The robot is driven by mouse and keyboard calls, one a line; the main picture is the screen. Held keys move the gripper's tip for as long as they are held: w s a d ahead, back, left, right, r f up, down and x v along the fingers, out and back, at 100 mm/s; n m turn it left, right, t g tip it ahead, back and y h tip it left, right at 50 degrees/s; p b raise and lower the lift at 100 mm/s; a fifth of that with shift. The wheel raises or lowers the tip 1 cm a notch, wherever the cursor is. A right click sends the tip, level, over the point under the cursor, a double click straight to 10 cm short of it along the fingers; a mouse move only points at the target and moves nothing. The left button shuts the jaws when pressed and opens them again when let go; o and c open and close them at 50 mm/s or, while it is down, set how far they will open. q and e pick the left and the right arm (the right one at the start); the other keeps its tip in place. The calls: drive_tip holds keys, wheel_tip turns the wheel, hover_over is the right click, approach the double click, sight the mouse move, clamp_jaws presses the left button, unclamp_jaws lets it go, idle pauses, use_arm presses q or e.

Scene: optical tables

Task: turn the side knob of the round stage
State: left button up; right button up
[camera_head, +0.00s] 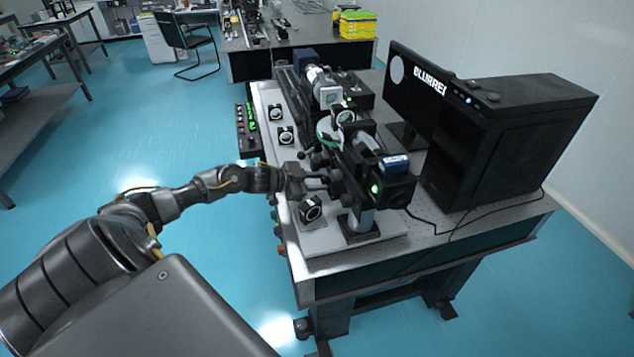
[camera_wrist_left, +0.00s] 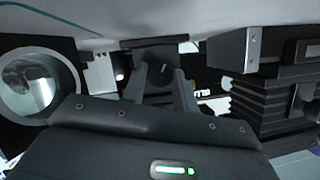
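My left gripper (camera_head: 318,183) reaches in from the left over the optical table, its two fingers apart and pointing right at the dark stage assembly (camera_head: 350,178). In the left wrist view, a black knob with a short white mark (camera_wrist_left: 160,69) lies between the fingertips of my left gripper (camera_wrist_left: 160,80). I cannot tell whether the fingers touch it. In the head view the knob is too small and dark to make out, and the round stage is hard to tell from the black parts around it. My right gripper is not in view.
The small black-framed optic (camera_head: 311,208) stands close below the gripper on the pale breadboard (camera_head: 322,240). A round lens mount (camera_wrist_left: 38,83) and a ribbed black block (camera_wrist_left: 262,100) flank the fingers. A black computer case (camera_head: 510,140) stands to the right.

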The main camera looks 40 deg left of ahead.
use_arm(q)
drive_tip(key=o, duration=0.4)
drive_tip(key=shift+s+a, duration=0.25)
drive_tip(key=shift+s, duration=0.15)
drive_tip(key=b+v, duration=0.1)
drive_tip(key=v, duration=0.7)
drive_tip(key=shift+d+b, duration=0.1)
drive_tip(key=shift+b, duration=0.2)
drive_tip(key=shift+v, duration=0.95)
drive_tip(key=shift+r, duration=0.15)
